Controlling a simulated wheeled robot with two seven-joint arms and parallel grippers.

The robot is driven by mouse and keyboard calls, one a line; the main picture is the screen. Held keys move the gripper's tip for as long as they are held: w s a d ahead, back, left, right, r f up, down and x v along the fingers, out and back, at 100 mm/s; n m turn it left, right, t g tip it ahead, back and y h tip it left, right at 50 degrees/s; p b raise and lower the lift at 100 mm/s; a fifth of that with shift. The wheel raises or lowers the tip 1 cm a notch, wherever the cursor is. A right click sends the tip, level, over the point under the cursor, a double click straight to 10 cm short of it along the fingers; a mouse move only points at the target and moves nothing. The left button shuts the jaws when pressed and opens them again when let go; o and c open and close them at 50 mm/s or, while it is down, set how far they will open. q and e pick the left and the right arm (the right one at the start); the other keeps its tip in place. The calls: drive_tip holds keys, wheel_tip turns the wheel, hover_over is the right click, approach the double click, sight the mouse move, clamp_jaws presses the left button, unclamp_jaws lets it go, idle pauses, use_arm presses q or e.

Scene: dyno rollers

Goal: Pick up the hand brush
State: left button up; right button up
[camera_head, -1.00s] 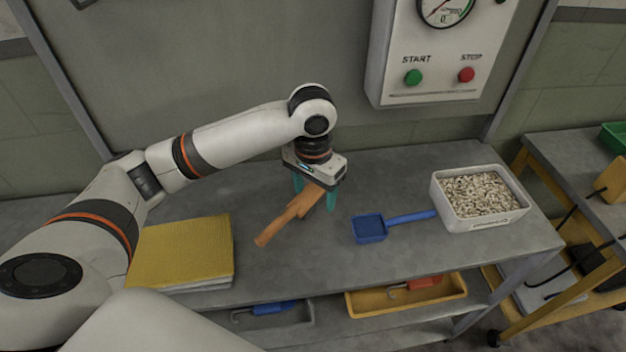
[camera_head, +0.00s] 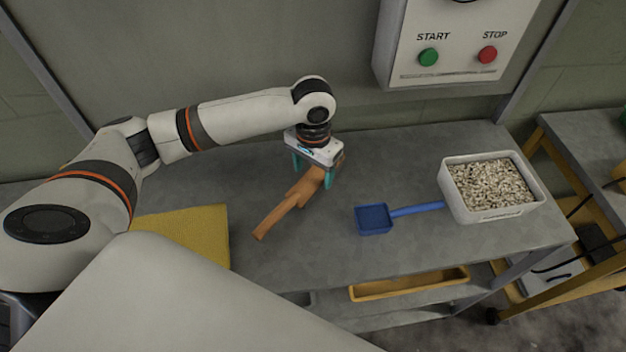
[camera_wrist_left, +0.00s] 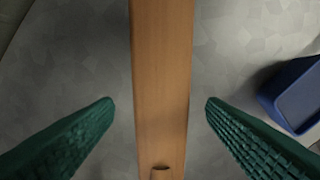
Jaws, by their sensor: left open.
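The hand brush (camera_head: 282,214) is a brown wooden brush lying on the grey bench, its narrow handle pointing toward the front left in the head view. My left gripper (camera_head: 313,174) is over the brush's far, wider part, with teal fingers to either side of it. In the left wrist view the wooden brush (camera_wrist_left: 162,80) runs between the two green ribbed fingertips of the left gripper (camera_wrist_left: 158,103), with a gap on each side. The left gripper is open and holds nothing. My right gripper is not in view.
A blue scoop (camera_head: 374,218) lies right of the brush. A white bin of pale pellets (camera_head: 493,217) stands at the bench's right end. A yellow cloth (camera_head: 190,236) lies to the left. A yellow tray (camera_head: 410,285) sits on the shelf below. A START/STOP panel (camera_head: 455,72) hangs behind.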

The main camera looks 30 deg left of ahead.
sight(313, 177)
use_arm(q)
wheel_tip(313, 177, down, 4)
drive_tip(key=shift+s+r, duration=0.1)
drive_tip(key=shift+s, duration=0.05)
drive_tip(key=shift+f, duration=0.3)
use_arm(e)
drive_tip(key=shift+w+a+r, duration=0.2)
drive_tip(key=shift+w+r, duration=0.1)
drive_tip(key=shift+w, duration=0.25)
use_arm(q)
drive_tip(key=shift+c, duration=0.5)
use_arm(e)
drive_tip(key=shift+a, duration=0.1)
